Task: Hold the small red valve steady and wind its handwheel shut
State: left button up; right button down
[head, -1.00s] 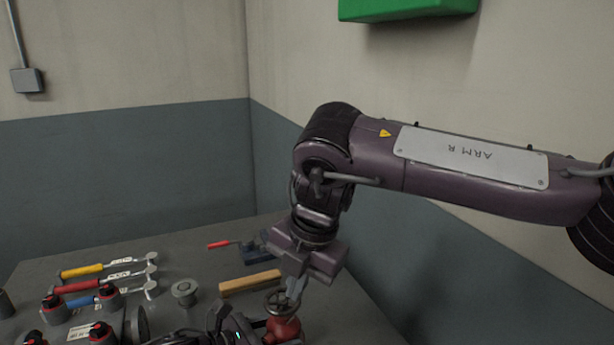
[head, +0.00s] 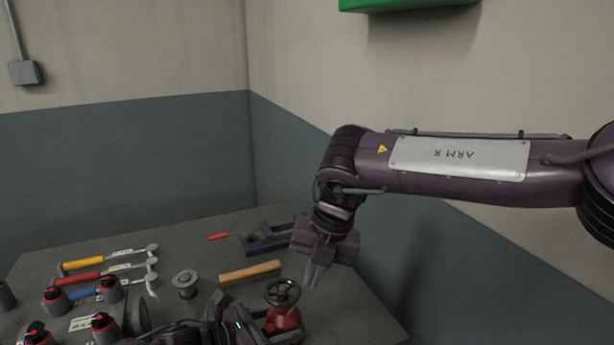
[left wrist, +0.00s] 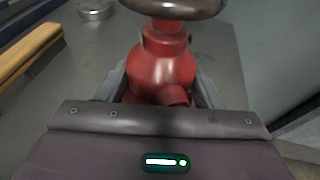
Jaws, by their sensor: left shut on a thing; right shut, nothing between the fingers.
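The small red valve (head: 284,321) stands near the table's front right, with its grey handwheel (head: 283,292) on top. In the left wrist view the red valve body (left wrist: 163,65) fills the middle, and the handwheel (left wrist: 175,6) is cut by the top edge. My left gripper (left wrist: 163,92) is shut on the valve body, one finger on each side. In the head view my left gripper is at the bottom, left of the valve, its fingers mostly hidden. My right gripper (head: 313,275) is shut and empty. It points down, above and right of the handwheel, apart from it.
A wooden block (head: 250,272) lies behind the valve, with a dark blue vise-like tool (head: 262,240) farther back. A round metal part (head: 185,282) and several coloured-handled wrenches (head: 85,262) lie to the left. The table's right edge is clear.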

jog(key=shift+f, duration=0.6)
jog(key=shift+s+a, duration=0.1)
jog(key=shift+a, duration=0.25)
dwell(0.3)
jog(key=shift+s, duration=0.25)
jog(key=shift+s+a, duration=0.1)
jog(key=shift+s, duration=0.8)
jog(key=shift+s+a, duration=0.15)
jog(key=shift+s, duration=0.15)
dwell(0.4)
jog(key=a+v, duration=0.1)
jog(key=v, duration=0.4)
jog(key=shift+d+r, duration=0.35)
jog(key=shift+r, duration=0.2)
